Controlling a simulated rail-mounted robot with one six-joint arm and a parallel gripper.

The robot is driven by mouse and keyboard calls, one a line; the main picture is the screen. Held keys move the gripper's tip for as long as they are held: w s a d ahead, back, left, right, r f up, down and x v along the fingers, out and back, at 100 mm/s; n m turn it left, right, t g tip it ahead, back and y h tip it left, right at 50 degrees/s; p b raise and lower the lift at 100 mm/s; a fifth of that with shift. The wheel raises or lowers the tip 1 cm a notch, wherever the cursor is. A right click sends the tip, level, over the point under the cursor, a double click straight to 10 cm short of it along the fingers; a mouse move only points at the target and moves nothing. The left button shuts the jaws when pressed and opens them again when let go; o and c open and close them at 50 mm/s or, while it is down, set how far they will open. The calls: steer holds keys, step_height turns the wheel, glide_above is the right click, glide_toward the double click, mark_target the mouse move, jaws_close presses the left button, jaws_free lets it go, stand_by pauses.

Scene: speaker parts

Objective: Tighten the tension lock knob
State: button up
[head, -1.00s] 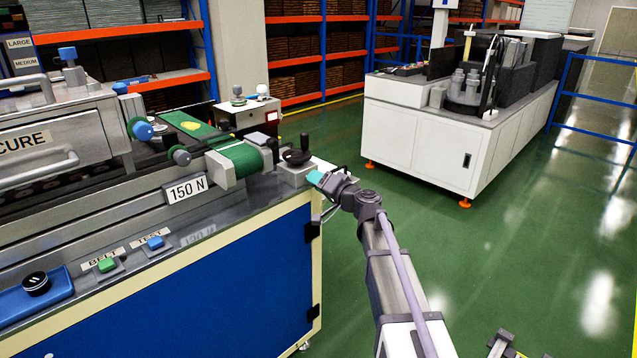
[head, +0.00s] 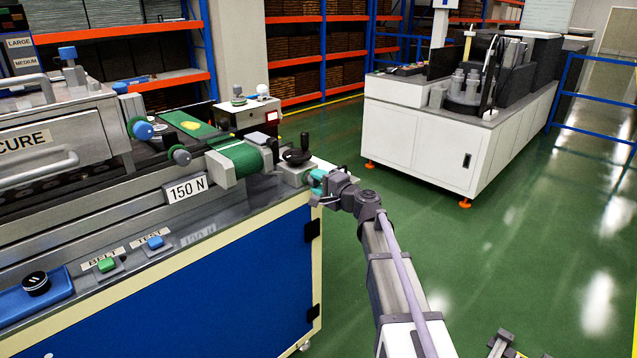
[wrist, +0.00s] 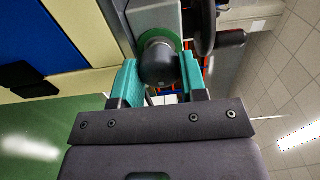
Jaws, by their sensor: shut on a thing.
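The tension lock knob (wrist: 157,62) is a dark, rounded knob with a green ring behind it, on the grey end block of the belt unit. In the wrist view, my gripper (wrist: 160,75) has its teal fingers on either side of the knob and is shut on it. In the head view, my gripper (head: 315,181) is at the right end of the machine, just below the black handwheel (head: 297,156). The knob is mostly hidden by the fingers there.
The handwheel also shows close beside the knob in the wrist view (wrist: 203,25). The green belt (head: 240,156) and the 150 N sign (head: 187,190) lie to the left. The blue cabinet front (head: 210,285) is below. Open green floor lies to the right.

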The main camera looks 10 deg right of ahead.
steer(key=shift+s, duration=0.1)
stand_by(0.3)
steer(key=o, duration=0.9)
steer(key=v, duration=1)
steer(key=shift+s+d, duration=0.25)
steer(key=shift+s, duration=0.05)
